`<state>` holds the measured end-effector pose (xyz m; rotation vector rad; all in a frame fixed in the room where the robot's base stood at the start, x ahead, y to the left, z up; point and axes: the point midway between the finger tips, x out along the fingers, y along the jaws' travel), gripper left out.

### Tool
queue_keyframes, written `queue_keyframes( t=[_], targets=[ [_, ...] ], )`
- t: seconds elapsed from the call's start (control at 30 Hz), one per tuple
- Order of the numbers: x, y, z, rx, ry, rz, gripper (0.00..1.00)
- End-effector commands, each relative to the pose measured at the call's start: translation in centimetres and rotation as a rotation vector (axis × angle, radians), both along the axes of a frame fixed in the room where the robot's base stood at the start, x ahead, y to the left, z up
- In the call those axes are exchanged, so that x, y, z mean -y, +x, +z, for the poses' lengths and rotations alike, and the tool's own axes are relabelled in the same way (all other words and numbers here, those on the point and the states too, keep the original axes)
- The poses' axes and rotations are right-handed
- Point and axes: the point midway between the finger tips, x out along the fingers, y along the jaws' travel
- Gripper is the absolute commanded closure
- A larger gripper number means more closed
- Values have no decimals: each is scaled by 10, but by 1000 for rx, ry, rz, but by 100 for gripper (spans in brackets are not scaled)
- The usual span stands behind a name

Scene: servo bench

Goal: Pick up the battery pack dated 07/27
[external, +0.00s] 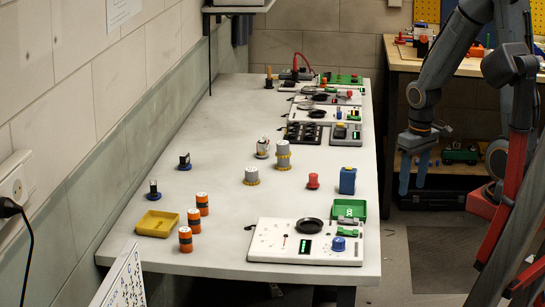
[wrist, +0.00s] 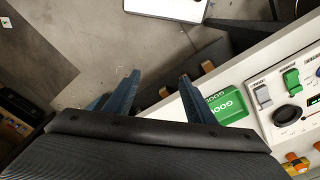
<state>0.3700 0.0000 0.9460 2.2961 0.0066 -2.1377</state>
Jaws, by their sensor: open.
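No date can be read on any object in either view, so I cannot tell which one is the battery pack dated 07/27. Several orange cylinders with dark bands (external: 186,240) stand upright at the near left of the bench. Grey cylinders on yellow bases (external: 283,156) stand near the middle. A blue box (external: 347,182) stands near the right edge. My gripper (external: 413,165) is open and empty, fingers pointing down, off the bench's right side. In the wrist view its two blue fingers (wrist: 160,80) are apart, with floor between them.
A white test board (external: 280,256) lies at the near end of the bench, with a green tray (external: 362,205) behind it. The tray shows in the wrist view (wrist: 232,112). A yellow tray (external: 157,223) lies left. More equipment boards line the far right edge.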

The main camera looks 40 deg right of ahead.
Motion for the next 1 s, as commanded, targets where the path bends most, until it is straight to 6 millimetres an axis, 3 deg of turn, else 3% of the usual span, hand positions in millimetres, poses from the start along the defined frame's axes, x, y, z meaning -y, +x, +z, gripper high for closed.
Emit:
queue_keyframes(
  t=[0.17,0.27,0.7,0.83,1.0],
  targets=[
    [-2,4,1,5,6,12,50],
    [-8,17,4,22,25,66,50],
    [-47,136,37,252,108,511,50],
    [-51,154,43,295,105,581,50],
    [-54,162,39,310,103,609,50]
  ],
)
